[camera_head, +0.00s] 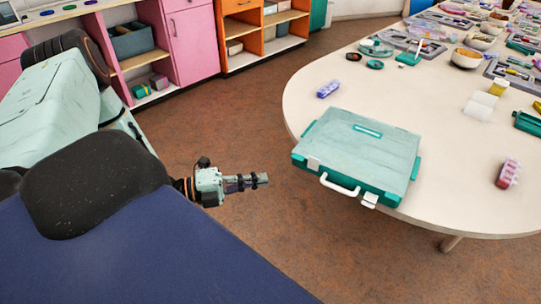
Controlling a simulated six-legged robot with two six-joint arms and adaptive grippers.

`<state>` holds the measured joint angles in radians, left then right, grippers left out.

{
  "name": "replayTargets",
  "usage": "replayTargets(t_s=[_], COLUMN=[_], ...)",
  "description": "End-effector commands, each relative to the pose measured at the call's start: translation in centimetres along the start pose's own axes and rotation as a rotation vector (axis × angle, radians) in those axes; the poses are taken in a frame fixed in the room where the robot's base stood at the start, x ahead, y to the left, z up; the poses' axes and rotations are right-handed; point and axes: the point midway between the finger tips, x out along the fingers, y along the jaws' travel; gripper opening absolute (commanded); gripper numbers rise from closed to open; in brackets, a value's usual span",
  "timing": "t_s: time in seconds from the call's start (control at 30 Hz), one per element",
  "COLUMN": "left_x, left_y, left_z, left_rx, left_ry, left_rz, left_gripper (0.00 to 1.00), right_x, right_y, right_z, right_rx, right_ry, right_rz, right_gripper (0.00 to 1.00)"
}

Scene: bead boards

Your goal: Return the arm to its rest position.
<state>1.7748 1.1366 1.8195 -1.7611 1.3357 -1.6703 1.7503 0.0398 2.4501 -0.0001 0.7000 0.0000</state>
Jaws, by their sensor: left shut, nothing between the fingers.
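My left gripper (262,180) shows in the head view, left of the table, over the brown floor. Its fingers are shut with nothing between them. It points right, toward a teal case, and is apart from it. The teal case (360,148) lies closed on the near left part of the table, with a white handle and latches on its near side. My right gripper is not in view.
The round white table (447,217) fills the right side. Pink and orange shelves (193,40) stand behind. Floor between is clear.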

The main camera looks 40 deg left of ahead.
Motion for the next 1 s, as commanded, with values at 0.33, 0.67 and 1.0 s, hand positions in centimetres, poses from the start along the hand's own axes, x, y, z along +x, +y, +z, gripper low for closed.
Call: replayTargets(t_s=[0.33, 0.67, 1.0], left_x=[-0.5, -0.4, 1.4], left_y=[0.1, 3.6, 10.8], left_z=[-0.1, 2.2, -3.1], left_rx=[-0.006, -0.629, -1.563], left_ry=[0.000, -0.245, -0.741], left_rz=[0.000, 0.108, 0.306], left_gripper=[0.00, 0.00, 0.00], right_x=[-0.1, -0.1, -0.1], right_y=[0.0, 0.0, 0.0], right_z=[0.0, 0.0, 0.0], right_rx=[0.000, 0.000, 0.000], right_ry=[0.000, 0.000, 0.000], right_rz=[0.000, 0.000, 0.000], right_gripper=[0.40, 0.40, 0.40])
